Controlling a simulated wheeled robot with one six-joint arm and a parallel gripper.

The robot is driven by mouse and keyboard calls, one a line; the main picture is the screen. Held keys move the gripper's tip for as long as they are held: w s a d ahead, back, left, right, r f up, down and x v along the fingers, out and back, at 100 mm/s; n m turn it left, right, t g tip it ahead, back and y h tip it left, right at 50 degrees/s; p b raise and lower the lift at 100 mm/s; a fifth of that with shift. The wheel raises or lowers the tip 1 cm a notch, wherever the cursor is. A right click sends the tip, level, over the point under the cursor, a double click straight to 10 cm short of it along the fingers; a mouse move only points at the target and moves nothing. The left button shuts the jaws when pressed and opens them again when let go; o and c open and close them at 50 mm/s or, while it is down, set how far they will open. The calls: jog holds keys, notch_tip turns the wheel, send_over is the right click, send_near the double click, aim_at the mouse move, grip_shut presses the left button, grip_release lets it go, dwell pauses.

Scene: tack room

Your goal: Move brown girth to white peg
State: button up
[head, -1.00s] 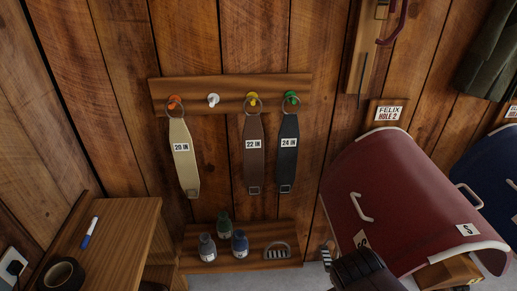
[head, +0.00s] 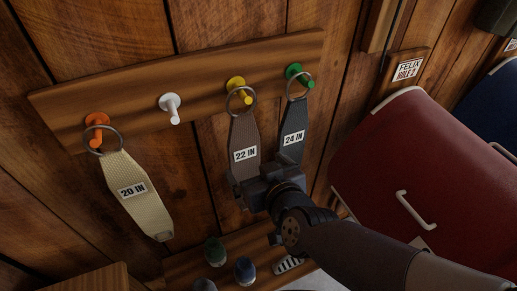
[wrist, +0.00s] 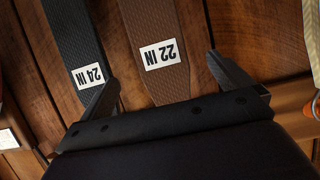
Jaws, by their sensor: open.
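The brown girth (head: 244,137), labelled 22 IN, hangs by its ring from the yellow peg (head: 236,86). The white peg (head: 170,106), to its left, is bare. My gripper (head: 255,184) is at the lower part of the brown girth and hides its bottom end in the head view. In the wrist view the brown girth (wrist: 158,22) appears upside down, running between the two spread fingers of my gripper (wrist: 162,70). The fingers are open on either side of it; contact cannot be told.
The black girth (head: 293,120), labelled 24 IN, hangs close by on the green peg (head: 294,72), and one finger is beside it. The cream girth (head: 136,190) hangs on the orange peg (head: 97,120). Bottles (head: 245,268) stand on a low shelf. A red saddle cover (head: 420,160) is at right.

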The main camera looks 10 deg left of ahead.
aim_at(245, 149)
jog(key=b+x, duration=0.4)
jog(key=x, duration=0.6)
jog(key=shift+w+a+f+b, duration=0.15)
jog(key=shift+w+b, duration=0.2)
jog(key=shift+c, duration=0.5)
jog(key=c, duration=1.2)
jog(key=shift+r+p, duration=0.85)
jog(key=shift+r, duration=0.05)
